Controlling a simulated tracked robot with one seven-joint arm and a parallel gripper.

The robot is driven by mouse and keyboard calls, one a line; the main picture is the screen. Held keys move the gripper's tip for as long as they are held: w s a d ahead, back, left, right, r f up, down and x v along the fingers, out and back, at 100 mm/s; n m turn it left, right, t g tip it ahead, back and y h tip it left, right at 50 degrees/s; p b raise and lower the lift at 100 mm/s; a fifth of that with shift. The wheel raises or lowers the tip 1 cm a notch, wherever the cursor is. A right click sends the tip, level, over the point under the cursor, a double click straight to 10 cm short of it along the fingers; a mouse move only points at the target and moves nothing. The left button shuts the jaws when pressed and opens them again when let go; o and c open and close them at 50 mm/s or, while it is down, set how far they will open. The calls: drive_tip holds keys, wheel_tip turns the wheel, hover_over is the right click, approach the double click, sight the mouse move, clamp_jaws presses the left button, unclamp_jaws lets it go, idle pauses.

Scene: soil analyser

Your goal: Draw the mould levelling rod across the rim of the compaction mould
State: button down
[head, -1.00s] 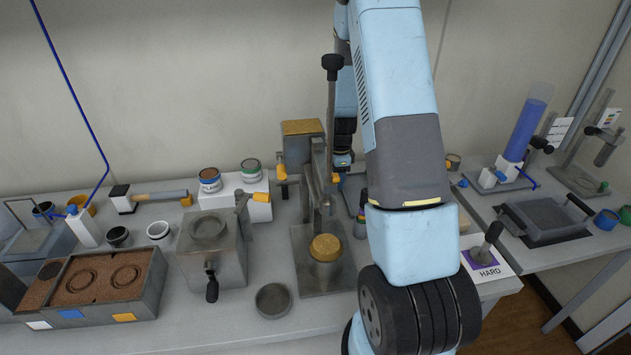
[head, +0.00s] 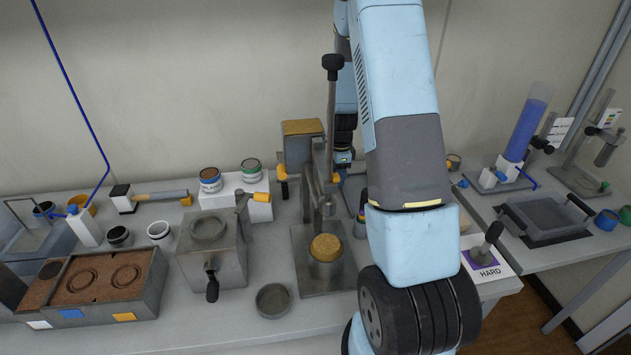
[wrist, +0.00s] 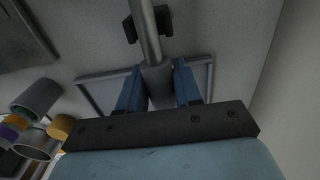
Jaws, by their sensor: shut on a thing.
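In the wrist view the blue fingers of my gripper (wrist: 158,88) are shut on a grey rod, the mould levelling rod (wrist: 153,50). The rod runs up the picture, past a black bracket-like piece (wrist: 131,27); I cannot tell if they touch. In the head view my gripper is mostly hidden behind my arm, to the right of the compactor column. The compaction mould (head: 327,269) stands upright on a steel base plate (head: 307,283), with ochre soil (head: 326,246) heaped at its top. The rod is not clearly seen in the head view, and is apart from the mould.
The compactor's upright column (head: 318,180) and tall black-knobbed rod (head: 332,66) stand behind the mould. A small round dish (head: 273,300) and a grey device with a black-handled lever (head: 212,255) are to its left.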

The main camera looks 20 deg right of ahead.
drive_tip(key=shift+r, duration=3.05)
